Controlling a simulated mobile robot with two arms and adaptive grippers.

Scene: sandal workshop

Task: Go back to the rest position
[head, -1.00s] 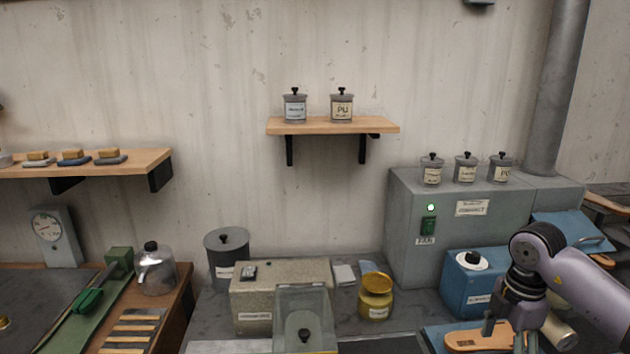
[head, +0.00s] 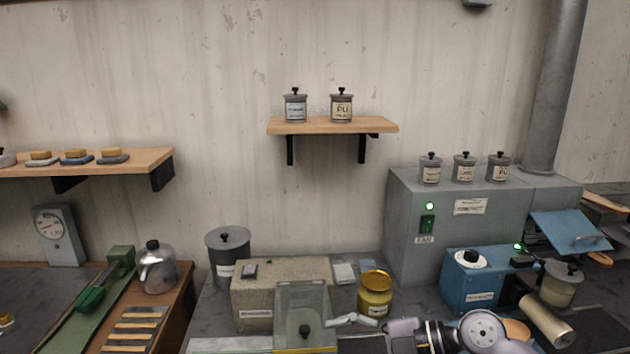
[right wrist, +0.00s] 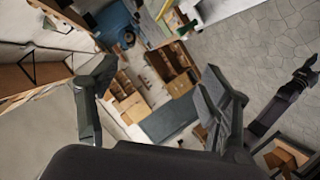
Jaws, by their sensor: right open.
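My right arm (head: 425,335) lies low along the bottom edge of the head view, folded in front of the bench. Its gripper is not clearly visible there. In the right wrist view my right gripper (right wrist: 155,97) is open, its two dark fingers wide apart with nothing between them. The room tilts steeply behind it. Another dark arm with a gripper (right wrist: 305,75) at its end shows at the right of that view, seemingly my left arm. Its jaws are too small to judge. No left arm shows in the head view.
A tan sole (head: 517,330) sits partly hidden behind my right arm, near the blue machine (head: 475,285) and a roller (head: 545,318). A yellow jar (head: 375,293), a beige box (head: 255,300) and a clear-lidded box (head: 305,305) stand close on the bench.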

